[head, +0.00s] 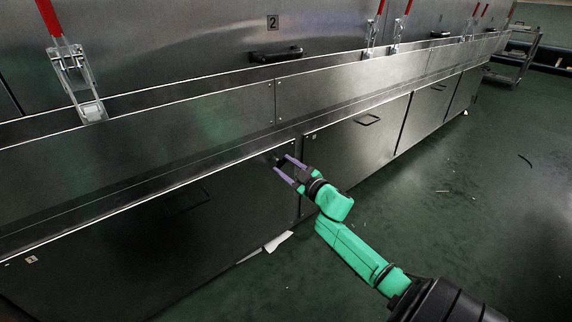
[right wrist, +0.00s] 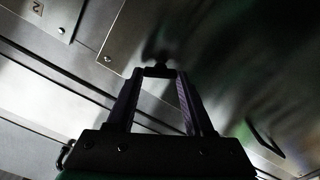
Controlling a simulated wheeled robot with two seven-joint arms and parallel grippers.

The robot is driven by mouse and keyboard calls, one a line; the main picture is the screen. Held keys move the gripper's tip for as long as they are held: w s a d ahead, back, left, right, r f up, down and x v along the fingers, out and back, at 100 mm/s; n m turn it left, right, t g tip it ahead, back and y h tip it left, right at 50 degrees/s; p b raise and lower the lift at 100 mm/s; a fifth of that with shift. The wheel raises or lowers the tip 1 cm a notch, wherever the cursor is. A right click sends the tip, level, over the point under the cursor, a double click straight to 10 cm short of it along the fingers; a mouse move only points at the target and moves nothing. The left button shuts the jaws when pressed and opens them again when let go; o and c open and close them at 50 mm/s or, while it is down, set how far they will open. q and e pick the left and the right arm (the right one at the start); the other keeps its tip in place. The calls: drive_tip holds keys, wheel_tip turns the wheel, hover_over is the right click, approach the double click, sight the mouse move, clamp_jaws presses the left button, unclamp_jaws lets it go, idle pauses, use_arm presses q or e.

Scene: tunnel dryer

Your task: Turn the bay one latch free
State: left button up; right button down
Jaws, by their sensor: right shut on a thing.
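The bay one panel (head: 120,245) is a dark steel door, low on the dryer's front, with a "1" label (head: 31,259) at its left end. Its latch is a small dark knob near the upper right corner, mostly hidden by the fingers in the head view; it shows in the right wrist view (right wrist: 159,57). My right gripper (head: 284,163) has its purple fingertips at the latch, one on each side. In the right wrist view the gripper (right wrist: 160,73) is shut on the latch. The latch's exact angle is too dark to tell. My left gripper is not in view.
A dark handle (head: 190,203) sits on the bay one panel. The bay two panel (head: 345,155) with its handle (head: 367,120) is to the right. A red-handled clamp (head: 75,75) stands above.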

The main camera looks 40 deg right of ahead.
drive_tip(key=n, duration=0.3)
drive_tip(key=shift+p, duration=0.3)
drive_tip(key=n, duration=0.2)
drive_tip(key=shift+a+f+n, duration=0.1)
drive_tip(key=shift+n, duration=0.2)
drive_tip(key=n, duration=0.3)
drive_tip(key=shift+f+n, duration=0.1)
drive_tip(key=shift+n, duration=0.2)
drive_tip(key=shift+n+b, duration=0.35)
drive_tip(key=shift+n, duration=0.95)
drive_tip(key=shift+c, duration=1.4)
unclamp_jaws()
